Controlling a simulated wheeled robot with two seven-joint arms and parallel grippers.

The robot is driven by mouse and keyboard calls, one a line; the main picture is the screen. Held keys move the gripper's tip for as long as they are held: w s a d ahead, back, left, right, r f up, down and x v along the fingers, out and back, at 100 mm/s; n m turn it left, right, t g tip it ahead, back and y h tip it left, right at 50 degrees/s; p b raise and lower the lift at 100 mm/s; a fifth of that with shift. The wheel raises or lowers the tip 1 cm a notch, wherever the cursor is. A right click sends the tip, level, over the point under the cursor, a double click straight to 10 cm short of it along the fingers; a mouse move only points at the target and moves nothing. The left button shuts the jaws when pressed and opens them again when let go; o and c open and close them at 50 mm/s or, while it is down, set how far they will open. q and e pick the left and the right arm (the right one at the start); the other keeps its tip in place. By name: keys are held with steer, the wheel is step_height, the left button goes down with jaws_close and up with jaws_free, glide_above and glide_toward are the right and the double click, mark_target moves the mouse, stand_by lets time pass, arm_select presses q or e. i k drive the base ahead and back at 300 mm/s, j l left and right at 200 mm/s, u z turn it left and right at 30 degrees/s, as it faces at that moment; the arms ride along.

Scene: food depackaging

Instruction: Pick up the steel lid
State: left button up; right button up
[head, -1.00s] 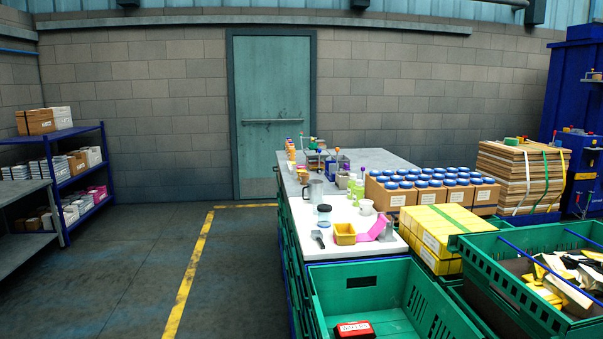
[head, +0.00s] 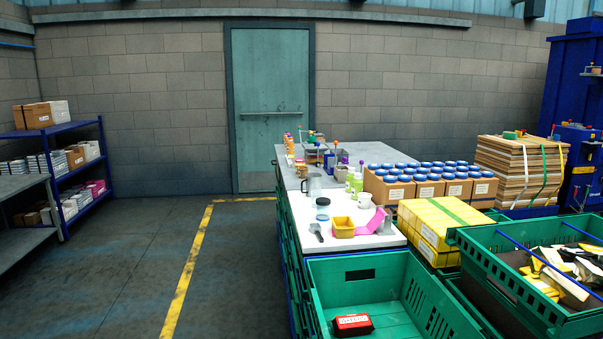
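I cannot pick out a steel lid with certainty at this distance. A grey metal-looking jug (head: 314,186) stands on the bench (head: 375,240), with small items crowded behind it. A clear jar (head: 322,213) with a dark top stands on the white part of the bench, in front of the jug. Neither of my grippers is in view.
A dark scoop (head: 316,232), a yellow tub (head: 343,228) and a pink item (head: 372,221) lie near the bench's front edge. A green crate (head: 370,265) with a red box (head: 352,324) is in front. Blue-lidded jars fill cartons (head: 395,191) at right. The left floor is clear.

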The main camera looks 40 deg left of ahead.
mark_target(315, 144)
steer(key=k+j, duration=0.1)
steer(key=j, duration=0.75)
steer(key=k+j+z, duration=0.1)
steer(key=j, duration=0.35)
steer(key=i+j+z, duration=0.1)
steer(key=j, duration=0.45)
steer(key=i+j+z, duration=0.1)
steer(key=j, duration=0.5)
steer(key=j+z, duration=0.1)
steer(key=j, duration=0.45)
steer(key=i+j+z, duration=0.15)
steer(key=i+j, duration=0.2)
steer(key=j, duration=0.6)
steer(key=i+j+z, duration=0.2)
steer(key=j, duration=0.75)
steer(key=i+j+z, duration=0.15)
steer(key=i+j, duration=0.2)
steer(key=j, duration=0.7)
steer(key=i+j+z, duration=0.15)
steer(key=j, duration=0.9)
steer(key=i+j+z, duration=0.15)
steer(key=j, duration=0.9)
steer(key=i+j+z, duration=0.2)
steer(key=j, duration=1.45)
steer(key=i+j, duration=0.15)
steer(key=j, duration=0.45)
